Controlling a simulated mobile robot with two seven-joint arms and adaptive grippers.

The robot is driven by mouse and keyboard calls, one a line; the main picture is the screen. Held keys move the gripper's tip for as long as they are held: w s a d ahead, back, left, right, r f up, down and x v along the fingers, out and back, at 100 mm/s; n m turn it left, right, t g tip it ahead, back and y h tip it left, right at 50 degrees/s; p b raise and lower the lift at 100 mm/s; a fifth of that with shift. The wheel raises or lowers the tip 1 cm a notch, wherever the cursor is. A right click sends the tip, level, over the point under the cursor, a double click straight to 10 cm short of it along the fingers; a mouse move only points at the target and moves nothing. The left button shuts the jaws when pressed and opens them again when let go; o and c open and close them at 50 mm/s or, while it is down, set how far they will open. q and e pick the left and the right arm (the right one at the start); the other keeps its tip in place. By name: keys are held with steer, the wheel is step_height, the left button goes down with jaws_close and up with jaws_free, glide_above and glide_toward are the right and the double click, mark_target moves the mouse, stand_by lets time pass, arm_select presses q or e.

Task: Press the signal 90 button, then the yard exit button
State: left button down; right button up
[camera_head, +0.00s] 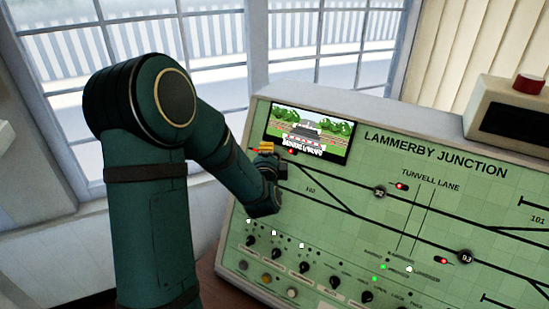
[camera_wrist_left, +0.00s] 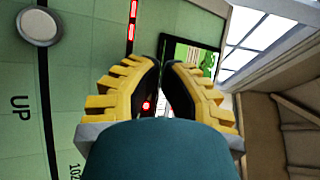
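The green control panel (camera_head: 345,215) carries a track diagram titled Lammerby Junction. In the head view my left gripper (camera_head: 267,149) is at the panel's upper left, by the lower left corner of the screen. In the left wrist view its yellow fingers (camera_wrist_left: 162,66) meet at the tips, with nothing held. A round pale button (camera_wrist_left: 40,26) shows there on the panel, apart from the fingers; I read no label on it. I cannot make out a signal 90 label or a yard exit label. My left arm hides part of the panel's left side. My right gripper is not in view.
Discs marked 92 (camera_head: 379,192) and 93 (camera_head: 465,257) sit on the track lines. Several black knobs (camera_head: 276,254) line the lower panel. A box with a red top button (camera_head: 528,84) stands on the panel's upper right.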

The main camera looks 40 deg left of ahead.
arm_select(q)
steer(key=shift+w, duration=0.1)
steer(key=shift+w+f, duration=0.25)
steer(key=shift+w, duration=0.05)
steer(key=shift+w+a+f+b, duration=0.1)
steer(key=shift+w+f+b, duration=0.1)
steer(key=shift+w+b, duration=0.2)
stand_by(0.9)
steer(key=shift+s+r, duration=0.15)
steer(key=shift+s, duration=0.05)
steer(key=shift+s+r, duration=0.3)
steer(key=shift+s, duration=0.3)
steer(key=s, duration=0.1)
steer(key=s+r+p, duration=0.1)
steer(key=s, duration=0.1)
steer(key=s+r+p, duration=0.1)
steer(key=shift+s+d+r, duration=0.15)
steer(key=shift+s+d, duration=0.05)
steer(key=shift+d, duration=0.2)
stand_by(0.4)
